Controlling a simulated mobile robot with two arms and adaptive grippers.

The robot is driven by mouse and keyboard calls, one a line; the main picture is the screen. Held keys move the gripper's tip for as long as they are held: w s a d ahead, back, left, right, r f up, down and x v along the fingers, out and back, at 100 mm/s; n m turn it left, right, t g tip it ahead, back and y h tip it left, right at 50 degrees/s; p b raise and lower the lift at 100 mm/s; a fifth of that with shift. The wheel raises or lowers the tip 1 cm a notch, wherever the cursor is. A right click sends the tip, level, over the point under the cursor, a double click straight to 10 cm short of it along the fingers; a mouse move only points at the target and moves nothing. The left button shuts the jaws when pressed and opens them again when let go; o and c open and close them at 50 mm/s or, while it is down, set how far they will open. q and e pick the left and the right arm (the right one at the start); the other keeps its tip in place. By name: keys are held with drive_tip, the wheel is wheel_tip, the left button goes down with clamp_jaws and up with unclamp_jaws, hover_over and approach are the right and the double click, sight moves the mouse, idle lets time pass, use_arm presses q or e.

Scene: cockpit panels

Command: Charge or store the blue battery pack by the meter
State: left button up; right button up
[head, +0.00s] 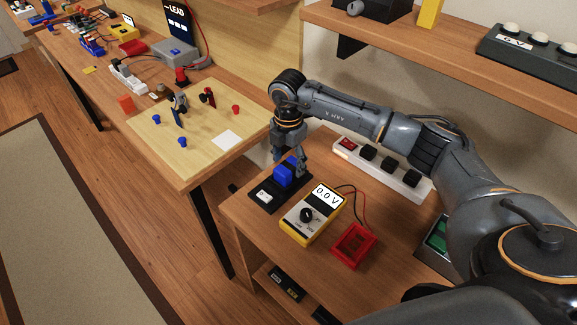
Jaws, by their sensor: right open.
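The blue battery pack (284,177) stands in a black holder (267,198) that has a small white label, on the wooden table. My right gripper (288,168) is open and points down at the pack, its fingers on either side of it. Whether the fingers touch the pack cannot be told. The yellow meter (297,228) lies just in front and to the right of the holder, and its display reads 0.0 V. A red open tray (347,256) sits to the right of the meter. My left gripper is not in view.
A white power strip (401,188) with a red switch and black plugs lies behind the meter. A shelf (455,52) hangs above. A dark device with a green face (437,236) is partly hidden by my arm. A tabletop with a pale board (178,165) stands to the left.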

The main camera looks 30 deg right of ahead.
sight(288, 165)
wheel_tip(288, 165, up, 10)
drive_tip(key=b, duration=0.1)
drive_tip(key=shift+f, duration=0.15)
idle(0.5)
